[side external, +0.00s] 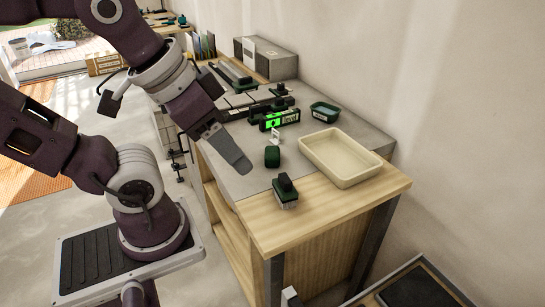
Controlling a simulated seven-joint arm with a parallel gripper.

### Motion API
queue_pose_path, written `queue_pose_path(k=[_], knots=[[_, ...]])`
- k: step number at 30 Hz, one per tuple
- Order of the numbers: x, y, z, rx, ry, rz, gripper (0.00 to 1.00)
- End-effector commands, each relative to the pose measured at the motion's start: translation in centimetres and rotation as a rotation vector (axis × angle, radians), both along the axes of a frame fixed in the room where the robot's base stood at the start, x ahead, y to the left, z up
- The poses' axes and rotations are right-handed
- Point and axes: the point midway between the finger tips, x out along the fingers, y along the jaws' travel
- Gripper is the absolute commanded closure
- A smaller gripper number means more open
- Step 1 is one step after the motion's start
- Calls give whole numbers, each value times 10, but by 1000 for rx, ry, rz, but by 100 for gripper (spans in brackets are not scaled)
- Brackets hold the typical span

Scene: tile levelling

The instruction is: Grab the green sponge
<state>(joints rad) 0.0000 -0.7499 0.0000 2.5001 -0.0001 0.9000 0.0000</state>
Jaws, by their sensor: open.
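A small dark green block (272,157), which looks like the green sponge, sits on the grey worktop near the middle of the bench. A second green item (286,192) with a black knob on top and a pale base stands nearer, by the wooden front part; I cannot tell for sure which is the sponge. My gripper (240,160) hangs above the bench's left edge, seen side-on as a grey flat finger, to the left of the green block. It is open and holds nothing that I can see. The gap between its fingers is hidden from this side.
A cream tray (344,181) stands on the right, with a small green tub (325,112) behind it. A green-lit level (280,119) lies behind the block, near dark tiles (240,99). A grey box (265,58) stands at the back. A wall closes the right side.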

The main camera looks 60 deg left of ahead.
Motion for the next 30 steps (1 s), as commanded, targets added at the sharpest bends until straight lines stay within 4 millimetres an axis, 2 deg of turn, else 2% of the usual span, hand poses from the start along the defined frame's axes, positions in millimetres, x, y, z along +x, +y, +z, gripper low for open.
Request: queue_pose_path(k=[9,11,12,14,15,17,18,20,21,23,24,26,27,30], knots=[[0,0,0,1,1,0,31],[0,4,-5,24,27,-5,31],[-2,12,-14,66,78,-16,31],[-6,32,-34,179,205,-49,31],[-11,52,-49,286,316,-89,31],[-17,88,-66,472,493,-175,31],[-17,113,-72,599,600,-245,31],[-11,147,-76,789,743,-373,31],[-1,167,-78,913,823,-472,31],[22,192,-82,1091,918,-641,31],[42,203,-88,1201,963,-767,31],[75,211,-103,1346,997,-965,31],[96,212,-117,1424,999,-1097,31],[135,203,-156,1551,960,-1378,31]])
